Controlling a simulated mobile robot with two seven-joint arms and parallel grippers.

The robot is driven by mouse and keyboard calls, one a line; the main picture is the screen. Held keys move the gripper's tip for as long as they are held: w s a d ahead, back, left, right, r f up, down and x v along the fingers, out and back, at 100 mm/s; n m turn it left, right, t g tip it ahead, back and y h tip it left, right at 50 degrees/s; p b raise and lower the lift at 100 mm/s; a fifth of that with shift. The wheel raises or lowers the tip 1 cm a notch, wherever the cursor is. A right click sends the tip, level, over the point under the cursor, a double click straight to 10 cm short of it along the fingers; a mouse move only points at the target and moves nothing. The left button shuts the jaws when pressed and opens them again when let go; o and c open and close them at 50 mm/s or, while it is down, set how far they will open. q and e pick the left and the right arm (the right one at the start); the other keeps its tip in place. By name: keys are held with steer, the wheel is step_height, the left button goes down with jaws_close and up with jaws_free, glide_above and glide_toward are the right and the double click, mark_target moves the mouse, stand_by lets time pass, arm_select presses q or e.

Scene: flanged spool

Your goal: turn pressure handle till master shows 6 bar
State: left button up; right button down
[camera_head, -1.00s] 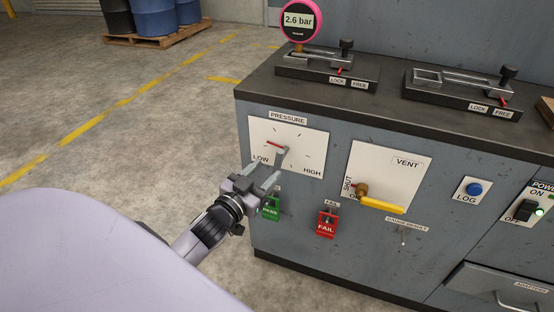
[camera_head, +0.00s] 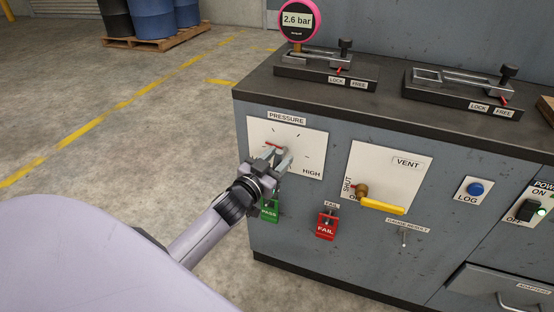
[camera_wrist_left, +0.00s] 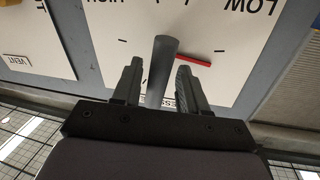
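The pressure handle is a grey knob with a red pointer (camera_head: 272,144) on a white plate (camera_head: 313,142) marked PRESSURE, LOW and HIGH. The gauge (camera_head: 298,20) with a pink rim reads 2.6 bar. My left gripper (camera_head: 283,157) is at the handle, its fingers partly covering it. In the left wrist view, the grey handle stem (camera_wrist_left: 162,70) stands between the two open fingers (camera_wrist_left: 158,85), with a gap visible on at least the left side. The red pointer (camera_wrist_left: 194,60) lies beyond the right finger. My right gripper is not in view.
The vent plate with a yellow lever (camera_head: 382,207) is right of the pressure plate. Green PASS (camera_head: 269,211) and red FAIL (camera_head: 326,226) tags hang below. Two clamp fixtures (camera_head: 325,72) (camera_head: 462,92) stand on the bench top. Open floor lies to the left.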

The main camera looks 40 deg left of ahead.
arm_select(q)
jaws_close()
